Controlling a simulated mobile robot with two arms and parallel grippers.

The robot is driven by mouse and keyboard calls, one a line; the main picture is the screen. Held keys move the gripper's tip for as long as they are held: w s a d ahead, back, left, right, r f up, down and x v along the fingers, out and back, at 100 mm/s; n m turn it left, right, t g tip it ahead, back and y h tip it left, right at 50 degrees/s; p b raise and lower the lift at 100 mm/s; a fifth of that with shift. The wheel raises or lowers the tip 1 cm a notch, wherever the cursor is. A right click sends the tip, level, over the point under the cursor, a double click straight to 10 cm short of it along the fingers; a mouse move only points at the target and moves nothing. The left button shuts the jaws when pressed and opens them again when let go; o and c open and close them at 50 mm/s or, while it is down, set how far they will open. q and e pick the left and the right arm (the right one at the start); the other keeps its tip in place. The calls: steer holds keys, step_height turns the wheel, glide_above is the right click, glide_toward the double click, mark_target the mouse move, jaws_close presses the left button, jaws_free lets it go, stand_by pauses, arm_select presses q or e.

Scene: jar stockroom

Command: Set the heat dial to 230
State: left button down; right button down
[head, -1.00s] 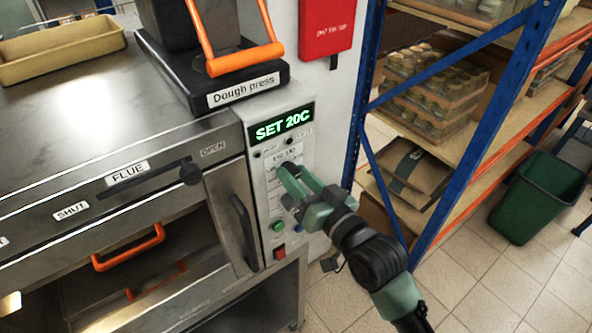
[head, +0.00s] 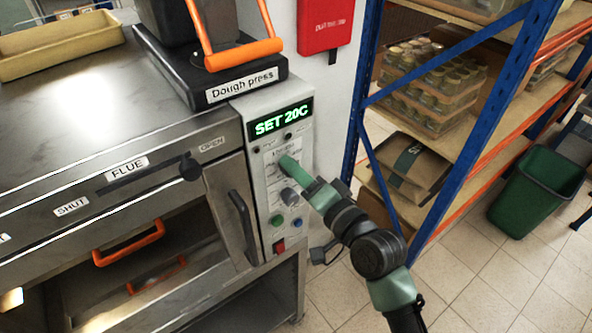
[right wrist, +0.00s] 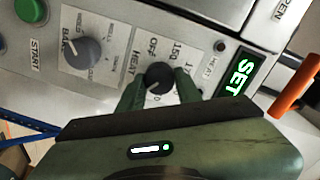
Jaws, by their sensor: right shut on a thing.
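The heat dial (right wrist: 158,77) is a dark round knob on the oven's control panel, beside the word HEAT in the right wrist view. My right gripper (right wrist: 158,88) has a green finger on each side of it and is shut on it. In the head view the right gripper (head: 287,163) hides the dial at the panel. The display (head: 281,121) above reads SET 20C in green, and part of it shows in the right wrist view (right wrist: 239,76). The dial's exact pointer angle is hard to read. My left gripper is not in view.
A grey dial (head: 289,196) sits below the heat dial, with a green button (head: 276,220) and a red switch (head: 279,246) further down. The dough press (head: 235,75) stands on the oven top. A blue-framed shelf (head: 364,150) stands to the right.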

steer(key=shift+f, duration=0.15)
stand_by(0.3)
steer(key=c, duration=1)
jaws_free()
steer(key=shift+o, duration=0.2)
steer(key=b+v, duration=0.3)
steer(key=v, duration=0.4)
steer(key=shift+s+d, duration=0.2)
steer(key=shift+s, duration=0.15)
